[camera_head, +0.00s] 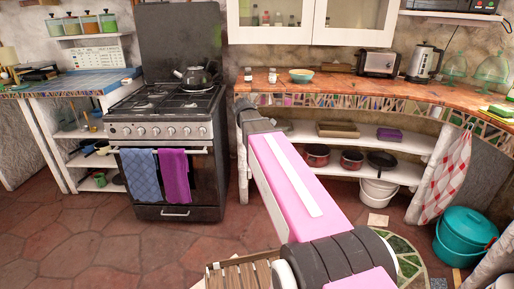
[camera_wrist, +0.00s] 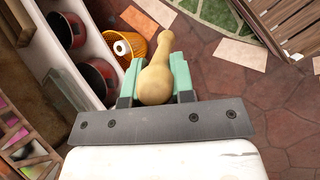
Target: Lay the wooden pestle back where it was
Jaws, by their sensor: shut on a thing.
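The wooden pestle (camera_wrist: 157,82) is pale tan with a rounded thick end and a narrower neck. In the wrist view my gripper (camera_wrist: 155,72) is shut on it, with one green finger on each side. The neck points away from the wrist, over the floor. In the head view the end of my arm is at the left end of the mosaic-edged counter (camera_head: 350,88), near its front edge. The pestle and fingertips cannot be made out there.
Red pots (camera_head: 317,154) stand on the shelf below. The stove (camera_head: 168,125) stands left of my arm. The counter's front middle looks clear.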

